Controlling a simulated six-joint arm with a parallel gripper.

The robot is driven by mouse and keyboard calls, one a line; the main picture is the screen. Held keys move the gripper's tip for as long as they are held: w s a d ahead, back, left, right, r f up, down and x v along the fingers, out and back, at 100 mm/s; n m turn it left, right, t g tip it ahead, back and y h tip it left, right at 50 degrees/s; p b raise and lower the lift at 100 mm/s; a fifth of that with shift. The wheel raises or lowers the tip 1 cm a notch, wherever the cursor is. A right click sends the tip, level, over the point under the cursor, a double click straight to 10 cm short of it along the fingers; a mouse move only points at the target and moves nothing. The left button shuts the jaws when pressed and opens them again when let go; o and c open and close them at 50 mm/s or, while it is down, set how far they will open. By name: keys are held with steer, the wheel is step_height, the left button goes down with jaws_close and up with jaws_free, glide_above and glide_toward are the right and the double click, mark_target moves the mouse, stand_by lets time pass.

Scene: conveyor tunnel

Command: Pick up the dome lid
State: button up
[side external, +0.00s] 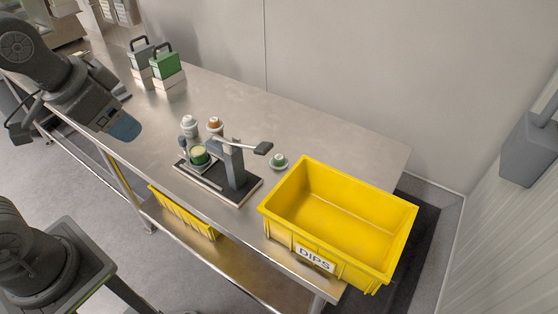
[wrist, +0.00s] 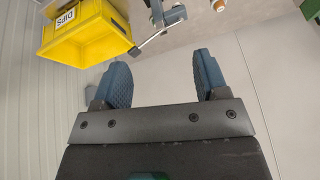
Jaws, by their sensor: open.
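A small pale round piece with a green centre (side external: 279,161), which may be the dome lid, sits on the steel table between the lever press and the yellow bin; it is too small to be sure. Two small white containers stand behind the press, one pale-topped (side external: 189,124) and one orange-topped (side external: 214,125). The lever press (side external: 235,170) holds a round cup with green contents (side external: 199,155) at its left. My gripper (side external: 122,127) is high at the left, well away from these. Its blue fingers (wrist: 163,78) are apart and empty in the wrist view.
A yellow bin labelled DIPS (side external: 285,222) stands empty at the table's right end; it also shows in the wrist view (wrist: 85,45). Green (side external: 164,66) and grey (side external: 141,54) handled boxes stand at the far left. The table's (side external: 320,135) back right is clear, with a wall behind.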

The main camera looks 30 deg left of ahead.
steer(key=w+d+m, duration=0.2)
steer(key=w+m, duration=0.5)
steer(key=w, duration=0.3)
steer(key=m+g+y, duration=0.2)
steer(key=m+y, duration=0.1)
steer(key=m, duration=1.5)
glide_above(279, 157)
steer(key=s+d, duration=0.2)
steer(key=s, duration=0.1)
steer(key=f, duration=2.9)
steer(key=shift+w+a, duration=0.1)
steer(key=shift+w, duration=0.15)
steer(key=shift+w+x, duration=0.25)
steer(key=shift+x, duration=1.1)
steer(key=shift+w+x, duration=0.2)
steer(key=shift+x, duration=1.1)
steer(key=shift+a+r, duration=0.1)
steer(key=shift+r, duration=0.05)
steer(key=c, duration=1)
